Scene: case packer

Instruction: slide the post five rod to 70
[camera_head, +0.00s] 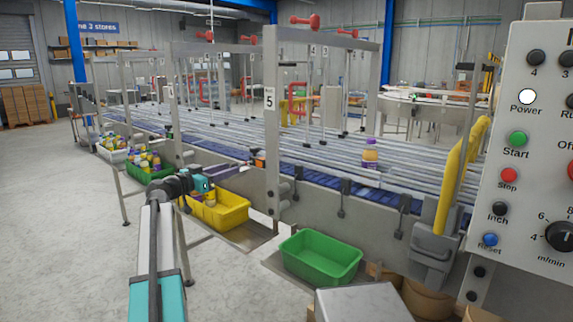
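Post five (271,130) is the tall grey post with the white "5" label, standing at the conveyor's near side. A crossbeam (325,38) runs back from its top over the belt. Thin vertical rods (323,95) hang beneath the beam, and a red knob (305,21) sits above it. I cannot tell which part is the rod to slide, and no scale reading of 70 is legible. My gripper (205,186) is at the end of my teal and grey arm, low and left of post five, apart from it. Its fingers are too small to tell whether they are open.
A yellow crate (243,207) and an empty green crate (318,280) stand below the conveyor. A control panel (540,150) and yellow rail (450,180) block the right. Floor at left is clear.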

